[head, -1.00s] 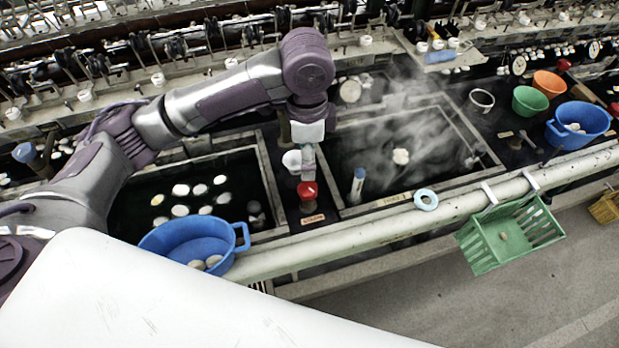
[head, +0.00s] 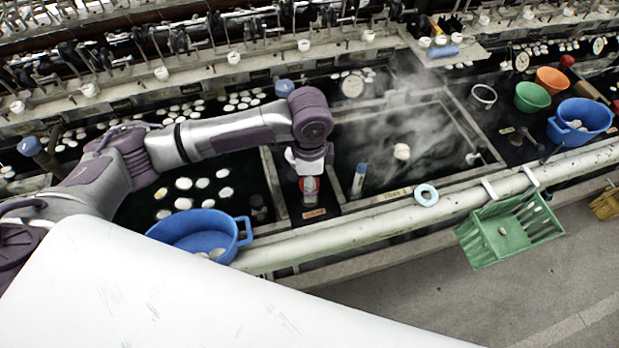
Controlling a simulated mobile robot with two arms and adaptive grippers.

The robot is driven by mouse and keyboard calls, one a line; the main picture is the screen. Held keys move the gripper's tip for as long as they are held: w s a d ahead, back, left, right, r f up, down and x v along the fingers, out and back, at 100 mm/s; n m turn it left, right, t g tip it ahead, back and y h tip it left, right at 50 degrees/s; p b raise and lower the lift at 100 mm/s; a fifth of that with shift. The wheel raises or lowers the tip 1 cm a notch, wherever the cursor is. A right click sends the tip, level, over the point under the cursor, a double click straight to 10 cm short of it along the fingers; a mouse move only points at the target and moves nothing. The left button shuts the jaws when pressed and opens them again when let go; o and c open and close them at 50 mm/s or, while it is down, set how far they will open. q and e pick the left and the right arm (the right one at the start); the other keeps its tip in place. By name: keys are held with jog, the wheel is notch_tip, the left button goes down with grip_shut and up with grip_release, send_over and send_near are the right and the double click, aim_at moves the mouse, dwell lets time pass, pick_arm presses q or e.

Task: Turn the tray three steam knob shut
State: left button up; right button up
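A red knob (head: 310,184) stands on the dark strip between two basins, above a small orange label (head: 314,213) whose text I cannot read. I cannot tell from the label whether it is the tray three knob. My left gripper (head: 309,180) points down over this knob and covers most of it. Only a little red shows around the fingers. Whether the fingers are shut on the knob or just around it is too small to tell. Steam rises from the basin (head: 337,140) to the right of the knob. My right gripper is not in view.
A blue basin (head: 246,228) sits on the front edge at left. A blue-and-white bottle-like item (head: 358,180) stands right of the knob. A pale blue ring (head: 426,194) lies on the front rail (head: 380,217). A green basket (head: 482,249) hangs from the rail.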

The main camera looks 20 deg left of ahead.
pick_arm(q)
jog(key=c, duration=1)
jog(key=shift+r+m+p, duration=0.15)
jog(key=shift+m+p, duration=0.25)
jog(key=shift+p, duration=0.1)
jog(key=shift+r+m+p, duration=0.1)
jog(key=shift+m+p, duration=1.85)
jog(key=shift+m, duration=0.75)
jog(key=shift+o, duration=0.2)
jog(key=shift+f, duration=0.2)
jog(key=o, duration=1.1)
